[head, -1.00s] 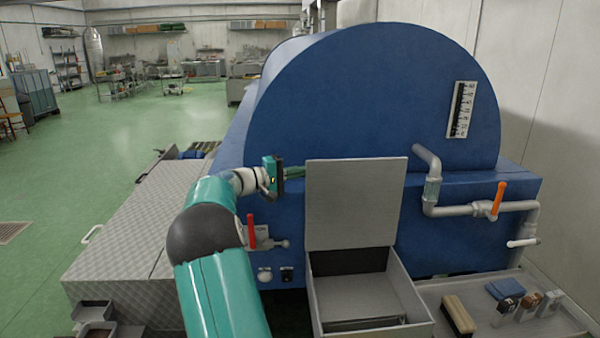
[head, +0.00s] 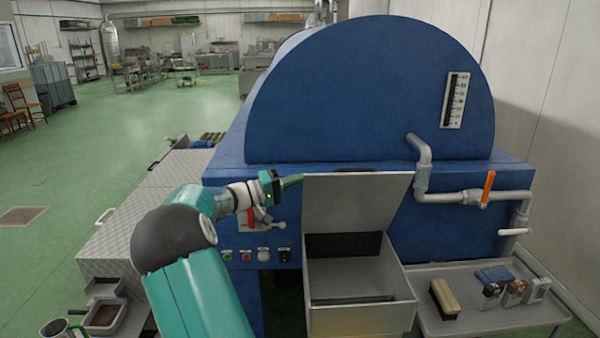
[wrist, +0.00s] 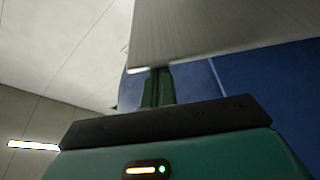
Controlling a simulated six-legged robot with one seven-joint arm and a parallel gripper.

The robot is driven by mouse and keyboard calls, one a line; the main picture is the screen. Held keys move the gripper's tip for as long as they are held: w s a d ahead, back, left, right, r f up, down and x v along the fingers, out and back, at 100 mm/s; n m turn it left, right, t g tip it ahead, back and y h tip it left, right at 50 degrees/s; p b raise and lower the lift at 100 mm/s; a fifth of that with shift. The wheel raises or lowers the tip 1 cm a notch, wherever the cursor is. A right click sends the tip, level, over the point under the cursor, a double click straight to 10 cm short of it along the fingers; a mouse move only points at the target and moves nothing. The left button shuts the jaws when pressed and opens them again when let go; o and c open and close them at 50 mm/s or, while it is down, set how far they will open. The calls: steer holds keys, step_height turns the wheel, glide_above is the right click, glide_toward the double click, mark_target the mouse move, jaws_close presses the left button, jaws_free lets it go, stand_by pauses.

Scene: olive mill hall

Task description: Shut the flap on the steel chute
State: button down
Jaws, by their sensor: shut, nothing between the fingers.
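The steel chute (head: 362,318) is an open-topped grey box in front of the blue machine. Its flap (head: 356,200) stands raised at the back of the opening and leans a little forward; the chute is open. My gripper (head: 291,181) is shut and empty at the flap's upper left edge. Its fingertips run behind the flap and are hidden. In the wrist view, the flap (wrist: 235,30) covers the tips of my green fingers (wrist: 157,88). I cannot tell whether they touch.
Pipes with an orange-handled valve (head: 488,187) run right of the flap. A red lever (head: 251,216) and buttons lie below my gripper. A grey tray table (head: 480,326) holds a brush (head: 444,298) and small items.

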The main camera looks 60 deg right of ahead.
steer(key=s+a+f+m+g, duration=0.3)
steer(key=s+a+f+m, duration=0.3)
steer(key=a+f+m, duration=0.3)
steer(key=s+a+f+m+g+y, duration=0.1)
steer(key=a+f+m, duration=0.2)
steer(key=f, duration=0.5)
steer(key=s+a+f+m+g+y, duration=0.1)
steer(key=a+f+m, duration=0.2)
steer(key=f, duration=0.6)
steer(key=shift+s+y, duration=0.3)
steer(key=shift+y, duration=0.1)
